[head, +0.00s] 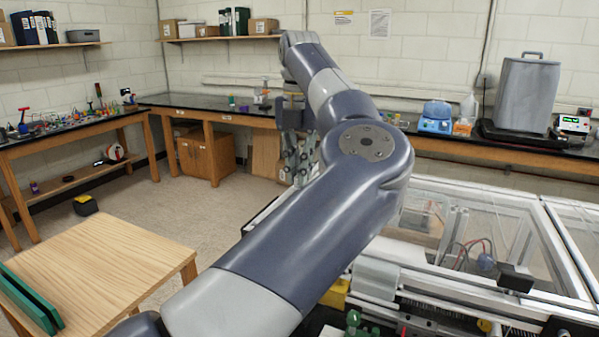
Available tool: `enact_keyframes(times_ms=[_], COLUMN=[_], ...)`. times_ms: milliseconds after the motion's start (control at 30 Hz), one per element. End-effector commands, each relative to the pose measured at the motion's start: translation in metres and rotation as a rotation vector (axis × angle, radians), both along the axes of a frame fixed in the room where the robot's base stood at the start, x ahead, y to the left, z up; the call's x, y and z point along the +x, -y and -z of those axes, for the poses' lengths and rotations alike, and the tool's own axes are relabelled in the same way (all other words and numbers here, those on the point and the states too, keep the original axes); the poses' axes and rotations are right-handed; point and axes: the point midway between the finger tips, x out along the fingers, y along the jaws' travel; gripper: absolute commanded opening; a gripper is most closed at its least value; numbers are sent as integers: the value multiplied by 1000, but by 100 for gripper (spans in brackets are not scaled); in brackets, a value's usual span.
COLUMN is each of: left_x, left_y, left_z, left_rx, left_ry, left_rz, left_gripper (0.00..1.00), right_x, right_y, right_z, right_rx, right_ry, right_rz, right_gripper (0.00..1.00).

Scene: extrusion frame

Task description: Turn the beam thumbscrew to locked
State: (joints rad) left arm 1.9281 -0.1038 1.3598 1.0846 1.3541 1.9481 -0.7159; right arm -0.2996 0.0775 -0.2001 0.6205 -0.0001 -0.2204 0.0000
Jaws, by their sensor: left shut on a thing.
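My left arm crosses the head view from the lower left to the upper middle and bends down at its far end. My left gripper (299,168) points downward behind the elbow, near the far left edge of the extrusion frame (365,282). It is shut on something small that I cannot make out. I cannot pick out the beam thumbscrew or its setting; my arm covers much of the frame's left part. My right gripper is not in view.
Clear panels (480,230) in metal rails cover the right side. A wooden table (110,262) with green boards (30,298) stands at lower left. Workbenches line the walls, with a grey box-shaped case (525,95) at the right. The floor (215,215) between is mostly clear.

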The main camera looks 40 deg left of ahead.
Motion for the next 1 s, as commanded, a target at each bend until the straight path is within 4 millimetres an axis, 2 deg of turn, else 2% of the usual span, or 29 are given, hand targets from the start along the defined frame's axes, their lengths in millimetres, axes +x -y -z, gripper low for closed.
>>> enact_keyframes(times_ms=[633, 667, 733, 1000], left_x=[1, 1, 1, 0], left_y=[-1, -1, -1, 0], left_z=[-4, -4, -4, -2], left_rx=[8, 8, 8, 3], left_ry=[9, 9, 8, 3], left_rz=[56, 56, 55, 53], left_gripper=[0, 12, 28, 30], right_x=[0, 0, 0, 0], right_y=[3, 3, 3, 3], right_z=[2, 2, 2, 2], right_rx=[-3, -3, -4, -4], right_ry=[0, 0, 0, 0], right_rz=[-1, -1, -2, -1], right_gripper=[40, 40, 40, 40])
